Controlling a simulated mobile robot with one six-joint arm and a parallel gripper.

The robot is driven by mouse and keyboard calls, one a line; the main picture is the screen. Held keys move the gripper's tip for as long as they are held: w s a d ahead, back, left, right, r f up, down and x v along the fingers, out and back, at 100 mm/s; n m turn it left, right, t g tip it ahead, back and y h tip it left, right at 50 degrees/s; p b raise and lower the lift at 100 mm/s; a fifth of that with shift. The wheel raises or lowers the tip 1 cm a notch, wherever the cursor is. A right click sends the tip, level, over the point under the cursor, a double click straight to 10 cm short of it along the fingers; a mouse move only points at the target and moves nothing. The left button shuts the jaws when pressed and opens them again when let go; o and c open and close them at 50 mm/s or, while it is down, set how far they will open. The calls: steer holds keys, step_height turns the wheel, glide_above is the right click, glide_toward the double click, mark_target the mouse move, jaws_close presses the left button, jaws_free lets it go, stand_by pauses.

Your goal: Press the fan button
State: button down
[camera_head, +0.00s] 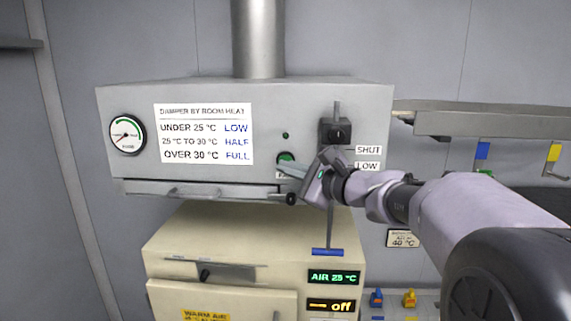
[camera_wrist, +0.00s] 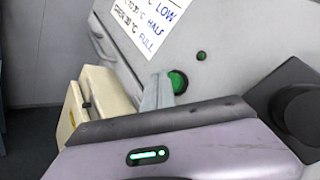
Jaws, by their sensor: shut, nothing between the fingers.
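The green fan button (camera_head: 286,158) sits on the front of the grey hood (camera_head: 300,112), below a small green lamp (camera_head: 285,135). The button also shows as a round green disc in the wrist view (camera_wrist: 178,82). My gripper (camera_head: 282,165) is shut and empty, its fingertips at the button's lower edge. In the wrist view the grey fingers (camera_wrist: 157,90) stand just left of the button and partly overlap it. I cannot tell whether they touch it. The label under the button is mostly hidden by the gripper.
A damper knob (camera_head: 335,132) with SHUT and LOW labels is right of the button, close to my wrist. A dial gauge (camera_head: 127,134) and a damper sign (camera_head: 204,134) are on the left. A cream cabinet (camera_head: 215,238) below displays AIR 25 °C and off. A rail runs along the hood's lower edge.

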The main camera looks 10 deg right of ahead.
stand_by(0.4)
steer(key=shift+w+d, duration=0.15)
steer(key=shift+w, duration=0.4)
stand_by(0.4)
steer(key=shift+s+b, duration=0.6)
steer(key=shift+b, duration=0.05)
steer(key=s+a+b, duration=0.2)
steer(key=s, duration=0.3)
steer(key=shift+s+b, duration=0.3)
steer(key=shift+b, duration=0.05)
